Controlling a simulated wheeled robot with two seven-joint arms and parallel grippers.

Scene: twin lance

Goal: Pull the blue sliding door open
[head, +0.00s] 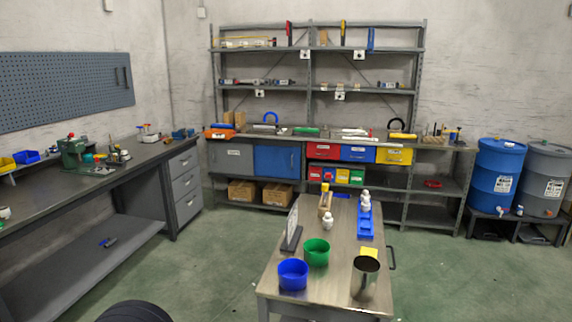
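The blue sliding door (275,161) is on the low cabinet under the workbench top against the back wall. It covers the right part of that cabinet front, and a small dark handle mark shows near its right edge. A grey panel (231,159) with a white label sits beside it on the left. No opening shows between the two. Neither of my grippers is in view.
A table (328,287) with a blue bin (293,274), a green bin (316,252) and a dark cup (366,272) stands in front, right of the door. A long workbench (100,180) lines the left wall. Cardboard boxes (246,191) sit below the door. Green floor between is clear.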

